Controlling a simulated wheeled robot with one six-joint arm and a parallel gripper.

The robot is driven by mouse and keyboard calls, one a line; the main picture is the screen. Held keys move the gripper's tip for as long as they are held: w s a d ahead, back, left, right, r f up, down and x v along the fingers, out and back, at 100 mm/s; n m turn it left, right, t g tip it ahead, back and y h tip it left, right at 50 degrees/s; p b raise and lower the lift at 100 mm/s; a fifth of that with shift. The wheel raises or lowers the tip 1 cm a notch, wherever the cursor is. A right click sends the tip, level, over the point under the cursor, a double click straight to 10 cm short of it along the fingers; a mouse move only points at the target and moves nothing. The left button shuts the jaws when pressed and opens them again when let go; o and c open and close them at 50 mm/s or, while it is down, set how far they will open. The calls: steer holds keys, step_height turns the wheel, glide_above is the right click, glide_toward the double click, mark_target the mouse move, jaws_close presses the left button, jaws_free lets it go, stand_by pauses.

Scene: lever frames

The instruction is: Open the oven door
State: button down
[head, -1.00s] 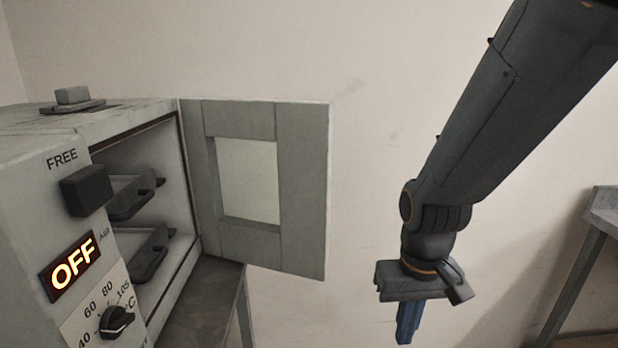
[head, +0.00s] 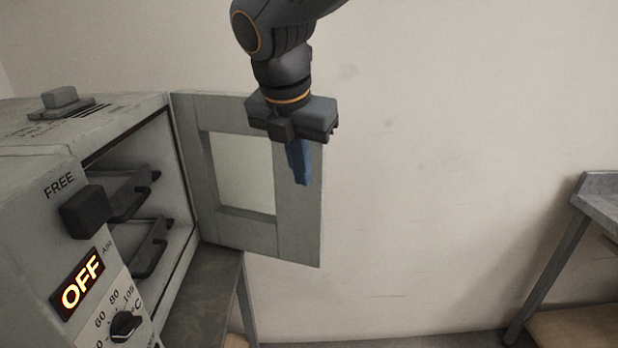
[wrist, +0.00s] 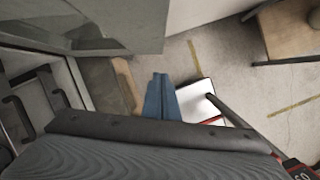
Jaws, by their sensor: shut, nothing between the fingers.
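The oven (head: 118,137) stands at the left of the head view with its interior and dark racks showing. Its grey door (head: 298,215) is swung wide open to the right, and has a pale window (head: 245,172). The door also shows at the upper left of the wrist view (wrist: 120,22). My gripper (head: 302,182), with blue fingers, is shut and empty. In the head view it points down and overlaps the door's upper right part; I cannot tell whether it touches. The fingers also show in the wrist view (wrist: 161,97).
The oven stands on a grey table (head: 205,290). The oven's panel shows a lit OFF sign (head: 78,283), a dial (head: 125,325) and a black knob (head: 85,213). Another table (head: 600,203) stands at the far right. Open floor lies between the tables.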

steer(key=w+d+f+n+p, duration=0.1)
steer(key=w+f+p, duration=0.1)
steer(key=w+f, duration=0.5)
steer(key=shift+w+d+f+n+p, duration=0.2)
steer(key=shift+d+n+p, duration=0.1)
steer(key=shift+n+p, duration=0.1)
stand_by(0.5)
